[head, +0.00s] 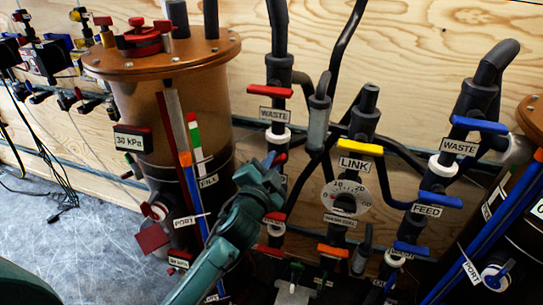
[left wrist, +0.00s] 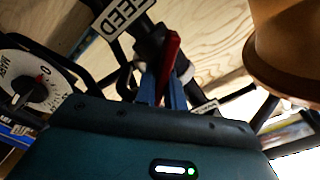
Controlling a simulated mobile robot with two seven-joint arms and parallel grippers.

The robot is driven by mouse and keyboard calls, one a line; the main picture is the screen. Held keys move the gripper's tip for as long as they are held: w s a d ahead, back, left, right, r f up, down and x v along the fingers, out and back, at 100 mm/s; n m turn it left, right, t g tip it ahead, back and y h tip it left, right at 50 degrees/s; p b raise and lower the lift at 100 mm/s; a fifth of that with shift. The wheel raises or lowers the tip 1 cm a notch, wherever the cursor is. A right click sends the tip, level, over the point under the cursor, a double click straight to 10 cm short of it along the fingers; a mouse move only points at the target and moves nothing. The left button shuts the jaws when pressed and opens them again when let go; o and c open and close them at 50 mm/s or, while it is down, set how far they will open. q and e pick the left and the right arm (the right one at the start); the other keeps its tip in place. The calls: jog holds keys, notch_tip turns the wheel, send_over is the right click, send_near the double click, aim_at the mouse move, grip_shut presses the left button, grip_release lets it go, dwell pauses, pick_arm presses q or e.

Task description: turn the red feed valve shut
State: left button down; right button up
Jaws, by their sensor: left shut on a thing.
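The red feed valve handle (head: 281,159) shows as a small red piece at the tip of my left gripper (head: 272,161); most of it is hidden behind the gripper. In the left wrist view the red handle (left wrist: 171,52) stands between the two blue fingers of my left gripper (left wrist: 162,90), which are shut on it. A FEED label (left wrist: 125,14) is beside it in that view, on the dark pipe. In the head view the label of this valve is covered by my arm. My right gripper is in neither view.
A red WASTE handle (head: 270,91) lies crosswise above. The yellow LINK handle (head: 360,147), a round gauge (head: 345,197) and blue WASTE (head: 479,125) and FEED (head: 440,199) handles are to the right. The large brown filter tank (head: 175,85) stands close on the left.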

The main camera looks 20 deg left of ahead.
pick_arm(q)
jog(key=shift+m+p, duration=0.35)
jog(key=shift+m, duration=0.65)
jog(key=shift+m+p, duration=0.35)
jog(key=shift+m, duration=0.55)
jog(key=shift+d+f+m, duration=0.1)
jog(key=shift+m, duration=0.7)
jog(key=shift+f+m+p, duration=0.1)
jog(key=shift+m+p, duration=0.4)
jog(key=shift+m, duration=0.7)
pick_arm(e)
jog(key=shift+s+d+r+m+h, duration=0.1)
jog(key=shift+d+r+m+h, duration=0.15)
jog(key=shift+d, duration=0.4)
pick_arm(q)
jog(key=shift+f, duration=0.1)
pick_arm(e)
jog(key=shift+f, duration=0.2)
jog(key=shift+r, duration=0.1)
pick_arm(q)
jog(key=c, duration=1.5)
grip_release()
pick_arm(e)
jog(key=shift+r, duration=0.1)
